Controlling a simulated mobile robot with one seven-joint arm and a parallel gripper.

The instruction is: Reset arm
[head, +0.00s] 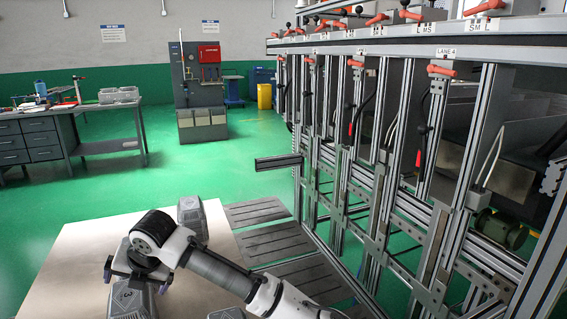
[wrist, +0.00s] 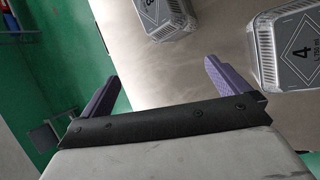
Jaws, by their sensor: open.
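My gripper (wrist: 162,72) is open, with its two purple fingers spread apart and only bare table top showing between them in the wrist view. In the head view my gripper (head: 122,268) is at the lower left, over the pale table. A grey foil tray with a label marked 3 (head: 132,300) shows just below it; whether they touch I cannot tell. Another foil tray (head: 191,218) stands behind my wrist. In the wrist view a foil tray marked 4 (wrist: 290,45) lies right of the fingers, and another (wrist: 165,16) is at the top.
The pale table (head: 85,245) has free room at its left. Part of another tray (head: 228,313) shows at the bottom edge. Grey slatted panels (head: 270,240) adjoin the table's right side. A tall aluminium rack (head: 380,150) with red levers fills the right. A workbench (head: 95,125) stands far left.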

